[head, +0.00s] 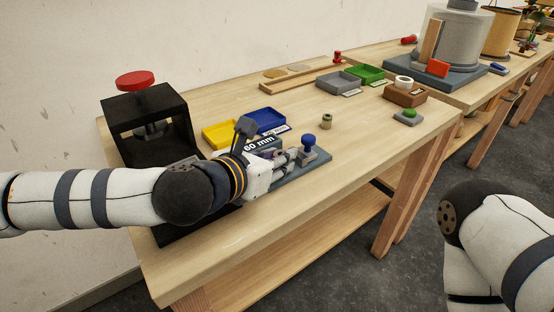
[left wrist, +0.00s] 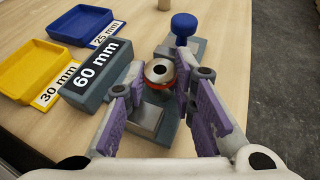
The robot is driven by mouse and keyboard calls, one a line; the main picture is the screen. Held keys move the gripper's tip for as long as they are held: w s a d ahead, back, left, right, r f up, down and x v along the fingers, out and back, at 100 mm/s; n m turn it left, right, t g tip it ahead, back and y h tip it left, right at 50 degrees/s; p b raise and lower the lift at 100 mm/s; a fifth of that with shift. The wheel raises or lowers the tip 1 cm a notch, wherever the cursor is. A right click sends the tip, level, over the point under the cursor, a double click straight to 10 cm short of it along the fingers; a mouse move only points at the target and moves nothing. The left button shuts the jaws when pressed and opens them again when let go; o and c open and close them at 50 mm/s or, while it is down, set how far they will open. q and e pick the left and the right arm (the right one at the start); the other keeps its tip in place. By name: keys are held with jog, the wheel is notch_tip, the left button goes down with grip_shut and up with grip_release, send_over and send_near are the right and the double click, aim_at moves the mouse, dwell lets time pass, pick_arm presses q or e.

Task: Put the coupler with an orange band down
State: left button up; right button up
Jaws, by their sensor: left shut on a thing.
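The coupler with an orange band (left wrist: 159,71) shows in the left wrist view as a pale metal ring with a dark hole and an orange-red band below. It sits between the purple-padded fingers of my left gripper (left wrist: 160,68), which is shut on it. In the head view my left gripper (head: 291,156) is over the grey-blue fixture (head: 318,158) with the blue knob (head: 309,140). The coupler is above or at this fixture, beside the 60 mm block (left wrist: 97,74); I cannot tell whether it touches. My right gripper is out of view.
Yellow (head: 222,133) and blue (head: 262,121) trays lie behind the fixture. A black press (head: 145,106) with a red top stands left. A small olive piece (head: 326,122) stands beyond the fixture. The table's front right is clear.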

pick_arm(q)
jog(key=shift+f, duration=0.2)
jog(key=o, duration=0.5)
jog(key=shift+f, duration=0.1)
jog(key=o, duration=0.4)
jog(key=shift+o, duration=0.2)
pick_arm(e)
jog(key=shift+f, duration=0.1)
pick_arm(q)
jog(key=shift+s+a+r, duration=0.1)
jog(key=shift+s+r, duration=0.1)
jog(key=shift+r, duration=0.25)
jog(key=p+v, duration=0.1)
jog(key=v, duration=1)
jog(key=shift+s+a, duration=0.1)
jog(key=shift+s, duration=0.15)
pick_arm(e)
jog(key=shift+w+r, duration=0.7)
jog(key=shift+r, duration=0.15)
